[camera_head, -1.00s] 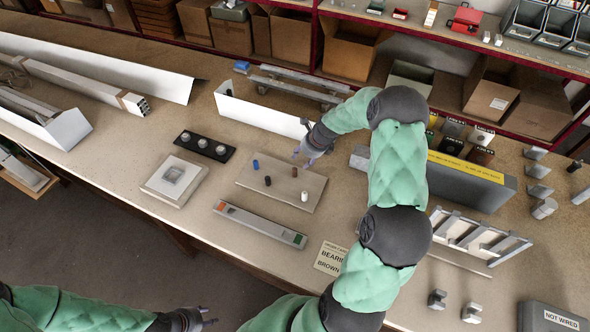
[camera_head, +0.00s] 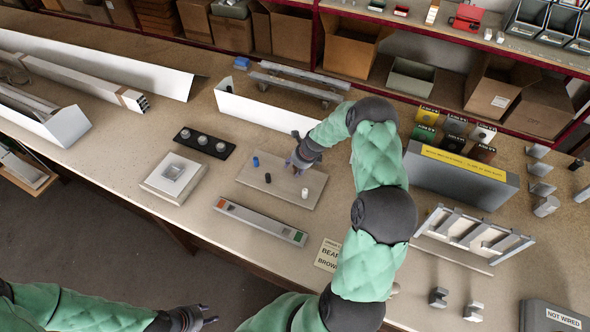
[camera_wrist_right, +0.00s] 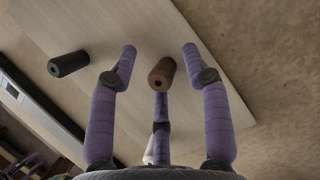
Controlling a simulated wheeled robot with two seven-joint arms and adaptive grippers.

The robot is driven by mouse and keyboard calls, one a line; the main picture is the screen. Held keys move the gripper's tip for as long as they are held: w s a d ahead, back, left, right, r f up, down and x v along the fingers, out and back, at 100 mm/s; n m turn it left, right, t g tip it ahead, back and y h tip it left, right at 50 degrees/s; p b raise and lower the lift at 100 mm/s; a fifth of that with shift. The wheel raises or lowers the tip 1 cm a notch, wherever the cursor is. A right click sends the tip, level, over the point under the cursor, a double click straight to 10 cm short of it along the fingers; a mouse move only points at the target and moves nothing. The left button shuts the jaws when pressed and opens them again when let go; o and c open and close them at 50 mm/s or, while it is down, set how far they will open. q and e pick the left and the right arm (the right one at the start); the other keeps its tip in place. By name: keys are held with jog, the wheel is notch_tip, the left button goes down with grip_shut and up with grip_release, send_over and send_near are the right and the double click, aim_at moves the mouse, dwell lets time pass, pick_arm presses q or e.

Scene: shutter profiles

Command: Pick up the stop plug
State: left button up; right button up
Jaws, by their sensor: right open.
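Several small plugs stand on a light board (camera_head: 262,185): blue (camera_head: 255,162), black (camera_head: 267,178) and white (camera_head: 304,193). A brown plug (camera_wrist_right: 162,73) shows in the right wrist view between the spread fingers of my right gripper (camera_wrist_right: 160,62), apparently not gripped. The black plug (camera_wrist_right: 68,64) is to its left there. In the head view my right gripper (camera_head: 293,163) is over the board's far right part and hides the brown plug. My left gripper (camera_head: 208,314) is empty at the bottom, away from the bench, its fingers apart.
A long grey box with orange and green ends (camera_head: 261,222) lies in front of the board. A black strip with knobs (camera_head: 204,143) and a square plate (camera_head: 174,178) lie to the left. A white channel (camera_head: 262,112) lies behind; a grey bin (camera_head: 462,175) stands right.

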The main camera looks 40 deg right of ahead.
jog(key=c, duration=0.8)
jog(key=shift+c, duration=0.3)
jog(key=shift+r, duration=0.15)
jog(key=shift+r, duration=0.5)
notch_tip(320, 180, up, 2)
jog(key=shift+r+p, duration=0.25)
jog(key=shift+p, duration=0.05)
jog(key=s+a+r+p, duration=0.1)
jog(key=s+a+r, duration=0.5)
jog(key=a+r, duration=0.3)
jog(key=shift+s+a+r+p, duration=0.2)
jog(key=shift+a+p, duration=0.2)
jog(key=shift+a, duration=1.35)
